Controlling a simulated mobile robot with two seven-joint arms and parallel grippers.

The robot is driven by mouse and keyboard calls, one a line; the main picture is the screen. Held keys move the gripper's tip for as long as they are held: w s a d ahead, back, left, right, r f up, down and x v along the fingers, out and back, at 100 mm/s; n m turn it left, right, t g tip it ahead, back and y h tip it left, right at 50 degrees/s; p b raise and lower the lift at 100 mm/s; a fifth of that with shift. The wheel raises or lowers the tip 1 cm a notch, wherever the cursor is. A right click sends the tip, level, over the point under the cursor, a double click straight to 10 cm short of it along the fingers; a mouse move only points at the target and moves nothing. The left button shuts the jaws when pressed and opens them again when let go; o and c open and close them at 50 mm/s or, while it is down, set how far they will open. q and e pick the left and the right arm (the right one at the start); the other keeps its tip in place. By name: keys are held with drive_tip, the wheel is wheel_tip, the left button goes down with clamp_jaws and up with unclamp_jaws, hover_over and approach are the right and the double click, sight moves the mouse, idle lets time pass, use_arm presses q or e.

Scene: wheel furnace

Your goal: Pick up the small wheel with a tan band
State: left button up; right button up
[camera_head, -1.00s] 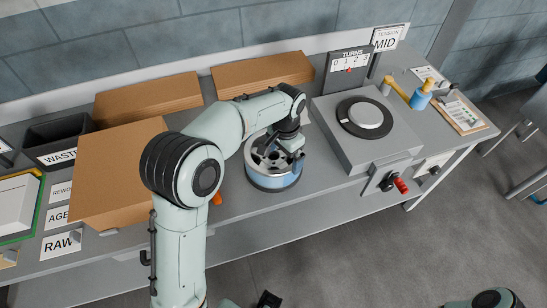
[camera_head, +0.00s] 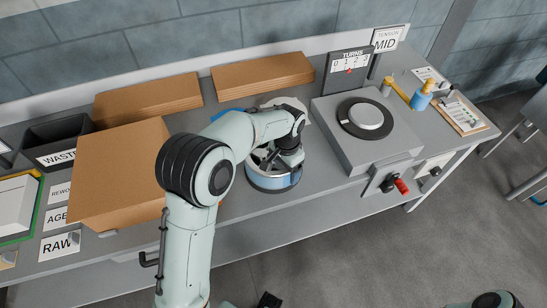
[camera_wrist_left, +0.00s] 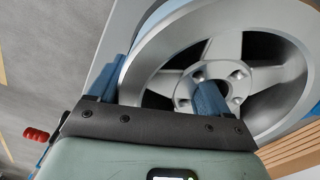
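A small silver-rimmed wheel with a blue band (camera_head: 272,182) lies flat on the bench, left of the turntable machine. I see no tan band on it. The wheel (camera_wrist_left: 262,62) fills the upper right of the left wrist view, with its spokes and hub showing. My left gripper is over the wheel; its two blue fingers (camera_wrist_left: 162,85) are spread apart. One finger is at the outer side of the rim and the other is over the inside, near the hub. I cannot tell whether they touch the wheel. My right gripper is not in view.
A grey machine (camera_head: 335,135) with a dark disc and red-knobbed lever stands right of the wheel. Cardboard boxes (camera_head: 115,170) and a black waste bin (camera_head: 60,135) are on the left. The turns counter (camera_head: 347,72) stands behind. The bench's front strip is mostly clear.

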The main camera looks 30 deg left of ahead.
use_arm(q)
drive_tip(key=shift+w+r, duration=0.1)
drive_tip(key=shift+c, duration=1.1)
wheel_tip(320, 180, up, 20)
drive_tip(key=p, duration=0.3)
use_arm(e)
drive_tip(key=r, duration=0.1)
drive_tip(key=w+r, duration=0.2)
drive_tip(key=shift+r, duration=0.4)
